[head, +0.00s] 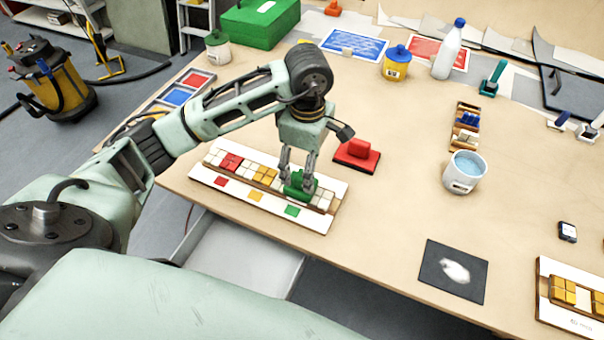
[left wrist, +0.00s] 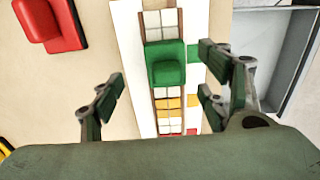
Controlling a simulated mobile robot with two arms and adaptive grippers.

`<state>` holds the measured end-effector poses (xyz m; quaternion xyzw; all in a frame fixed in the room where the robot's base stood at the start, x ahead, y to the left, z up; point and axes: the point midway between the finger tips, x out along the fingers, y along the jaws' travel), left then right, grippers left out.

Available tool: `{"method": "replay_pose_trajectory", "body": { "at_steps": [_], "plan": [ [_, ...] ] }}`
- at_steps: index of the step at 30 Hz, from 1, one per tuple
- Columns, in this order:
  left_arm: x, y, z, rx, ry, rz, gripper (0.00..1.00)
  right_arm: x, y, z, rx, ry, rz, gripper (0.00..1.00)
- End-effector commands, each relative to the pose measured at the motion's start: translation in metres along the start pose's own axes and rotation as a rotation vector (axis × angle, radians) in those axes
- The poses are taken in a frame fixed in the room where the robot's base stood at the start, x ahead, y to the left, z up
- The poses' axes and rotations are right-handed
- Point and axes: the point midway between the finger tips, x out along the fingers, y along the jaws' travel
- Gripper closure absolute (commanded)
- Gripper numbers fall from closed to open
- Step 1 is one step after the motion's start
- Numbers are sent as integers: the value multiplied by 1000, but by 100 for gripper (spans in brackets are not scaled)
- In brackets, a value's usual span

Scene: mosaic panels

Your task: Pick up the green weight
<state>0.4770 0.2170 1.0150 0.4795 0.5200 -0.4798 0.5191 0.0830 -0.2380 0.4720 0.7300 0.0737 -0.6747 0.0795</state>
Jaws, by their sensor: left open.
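The green weight (head: 298,187) is a green block with a raised grip. It sits on the row of tiles in a long white panel (head: 320,216), toward its right end. In the left wrist view the green weight (left wrist: 166,68) stands on the tile row, ahead of and between my fingers. My left gripper (head: 297,172) is directly over the weight in the head view, fingers pointing down. In the left wrist view my left gripper (left wrist: 163,85) is wide open, with a gap on both sides of the weight. My right gripper is not in view.
A red weight (head: 357,155) stands on the table just right of the panel, and shows in the left wrist view (left wrist: 50,22). A cup of water (head: 464,172) and a dark square mat (head: 455,271) are farther right. An open drawer (head: 243,262) sticks out below the table edge.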

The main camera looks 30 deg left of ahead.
Motion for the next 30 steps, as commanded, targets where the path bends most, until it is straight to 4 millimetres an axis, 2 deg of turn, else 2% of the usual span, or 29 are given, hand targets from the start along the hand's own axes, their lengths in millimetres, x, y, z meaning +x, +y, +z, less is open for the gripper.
{"method": "replay_pose_trajectory", "body": {
  "at_steps": [2, 5, 8, 16, 23, 30],
  "plan": [
    [7, -2, -1, -1, 1, -4, 31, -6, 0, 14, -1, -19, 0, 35],
    [14, -4, -3, 0, 1, -4, 31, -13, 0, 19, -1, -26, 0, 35],
    [26, -7, -7, -1, 1, -6, 31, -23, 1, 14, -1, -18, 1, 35],
    [57, -8, -9, -1, 1, -1, 31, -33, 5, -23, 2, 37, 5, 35],
    [60, -8, -9, 1, 0, 1, 31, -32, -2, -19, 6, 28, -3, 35],
    [60, -8, -9, 1, 0, 1, 50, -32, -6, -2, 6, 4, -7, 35]
  ]
}}
